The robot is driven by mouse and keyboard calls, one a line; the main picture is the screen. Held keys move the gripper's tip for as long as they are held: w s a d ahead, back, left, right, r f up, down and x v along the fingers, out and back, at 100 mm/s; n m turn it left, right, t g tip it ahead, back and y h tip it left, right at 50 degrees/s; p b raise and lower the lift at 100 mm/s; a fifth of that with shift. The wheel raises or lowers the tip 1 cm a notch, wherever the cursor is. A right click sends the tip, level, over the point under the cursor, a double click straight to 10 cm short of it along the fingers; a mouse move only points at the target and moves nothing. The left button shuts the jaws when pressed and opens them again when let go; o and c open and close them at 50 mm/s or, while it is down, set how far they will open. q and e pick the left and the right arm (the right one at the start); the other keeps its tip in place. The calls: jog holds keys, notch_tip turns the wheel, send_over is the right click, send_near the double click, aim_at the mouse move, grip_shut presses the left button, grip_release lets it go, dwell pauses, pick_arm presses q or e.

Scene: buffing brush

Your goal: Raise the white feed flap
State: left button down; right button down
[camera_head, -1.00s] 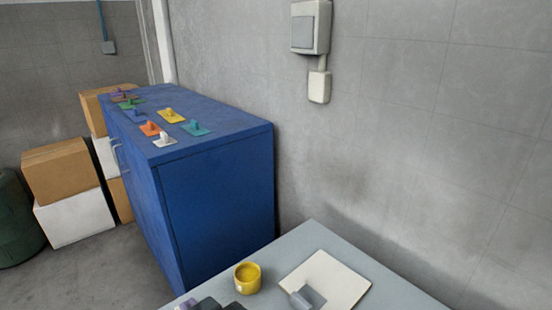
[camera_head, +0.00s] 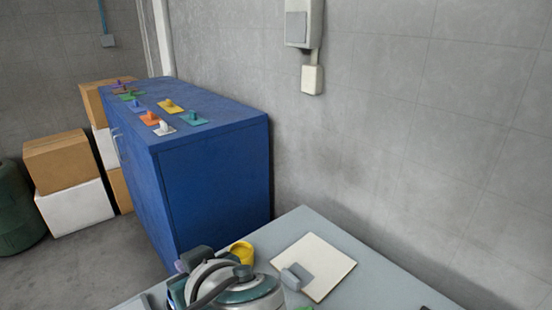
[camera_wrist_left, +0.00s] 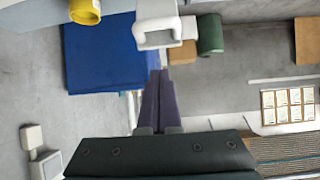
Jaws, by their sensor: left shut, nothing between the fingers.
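The white feed flap (camera_head: 164,130) is a small flat white plate with an upright white knob. It lies on the near end of the blue cabinet's top (camera_head: 225,122), beside the orange flap (camera_head: 150,119). My left gripper (camera_head: 180,265) is low in the head view, in front of the cabinet and clear of the flap. Its purple fingers (camera_wrist_left: 158,82) are shut and empty in the left wrist view. The blue cabinet also shows there (camera_wrist_left: 105,50), but I cannot make out the white flap. My right gripper is not in view.
Teal (camera_head: 192,118), yellow (camera_head: 171,105) and other coloured flaps lie near the white one. A grey table (camera_head: 350,295) in front holds a yellow cup (camera_head: 242,251) and a pale board (camera_head: 325,263). A wall stands behind; boxes (camera_head: 60,160) are at left.

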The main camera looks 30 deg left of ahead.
pick_arm(q)
jog(key=s+d+r+b, duration=0.1)
jog(key=s+d, duration=0.1)
jog(key=d, duration=0.4)
jog(key=shift+s+d, duration=0.15)
jog(key=shift+r, duration=0.1)
